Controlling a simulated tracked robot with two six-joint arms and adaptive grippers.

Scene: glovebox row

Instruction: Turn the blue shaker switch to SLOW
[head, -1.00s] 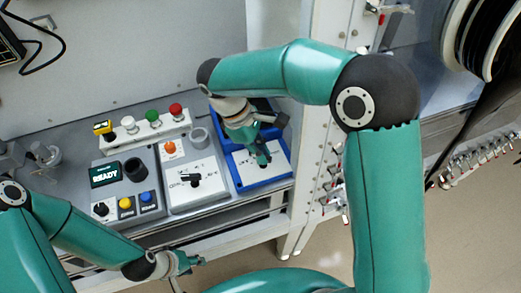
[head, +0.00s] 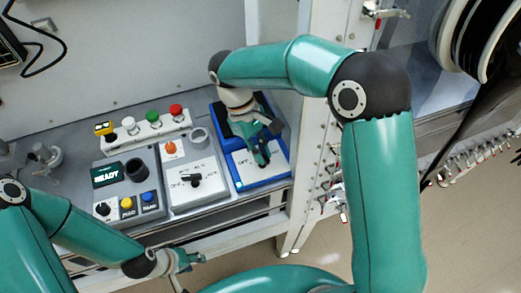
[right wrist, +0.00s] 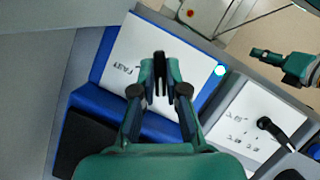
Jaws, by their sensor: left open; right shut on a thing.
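The blue shaker (head: 283,172) stands at the right end of the bench, with a white front panel (head: 242,160). My right gripper (head: 263,161) is over this panel, shut on the dark switch handle; its fingers hide most of the handle. In the right wrist view the fingertips (right wrist: 160,68) close around the black switch handle (right wrist: 160,85). A FAST label (right wrist: 122,69) is readable beside them; the SLOW label is not visible. A pale cyan lamp (right wrist: 220,70) glows at the panel's corner. My left gripper (head: 190,259) is open and empty in front of the bench.
Left of the shaker is a grey unit with a white panel and black switch (head: 195,180). Further left is a box with a READY display (head: 106,175). A button strip (head: 150,130) stands behind. A white post (head: 310,130) rises close on the right.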

